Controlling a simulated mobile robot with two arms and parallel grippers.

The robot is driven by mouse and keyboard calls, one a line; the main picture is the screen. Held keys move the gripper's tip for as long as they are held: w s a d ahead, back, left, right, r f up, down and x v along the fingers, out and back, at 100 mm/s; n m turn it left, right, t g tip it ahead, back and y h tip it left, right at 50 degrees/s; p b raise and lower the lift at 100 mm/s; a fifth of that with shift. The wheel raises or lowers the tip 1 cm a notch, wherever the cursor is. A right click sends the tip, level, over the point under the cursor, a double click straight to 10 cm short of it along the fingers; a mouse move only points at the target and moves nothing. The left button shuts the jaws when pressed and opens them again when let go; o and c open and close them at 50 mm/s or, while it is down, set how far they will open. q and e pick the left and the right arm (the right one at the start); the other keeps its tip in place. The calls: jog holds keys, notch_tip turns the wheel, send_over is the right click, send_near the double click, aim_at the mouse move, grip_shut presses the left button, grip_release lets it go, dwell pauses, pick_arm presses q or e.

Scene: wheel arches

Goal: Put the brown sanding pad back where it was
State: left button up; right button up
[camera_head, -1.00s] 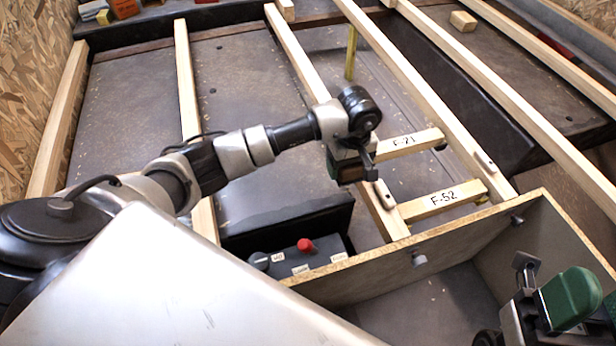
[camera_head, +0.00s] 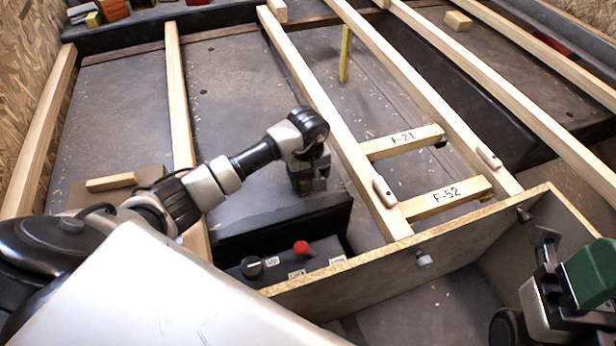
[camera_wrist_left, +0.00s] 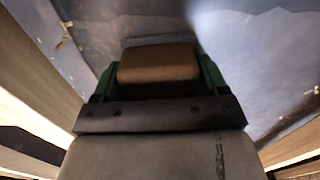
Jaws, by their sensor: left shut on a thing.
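The brown sanding pad (camera_wrist_left: 158,68) is held between the green fingers of my left gripper (camera_wrist_left: 157,80) in the left wrist view. My left gripper (camera_head: 308,183) is shut on it. In the head view the gripper hangs left of the two-rung frame, above the dark surface just beyond a black box, and the pad itself is hard to make out. My right gripper (camera_head: 572,283) is at the lower right edge, partly cut off, beside the grey bin wall. Its jaw opening cannot be judged.
Rungs marked F-21 (camera_head: 403,141) and F-52 (camera_head: 446,197) span two long beams. A control box with a red button (camera_head: 301,247) stands near the grey bin (camera_head: 400,262). A wooden block (camera_head: 111,182) lies on a tan board at left. Several small items sit at the far left.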

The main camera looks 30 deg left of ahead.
pick_arm(q)
jog(key=o, duration=0.8)
jog(key=shift+f, duration=0.15)
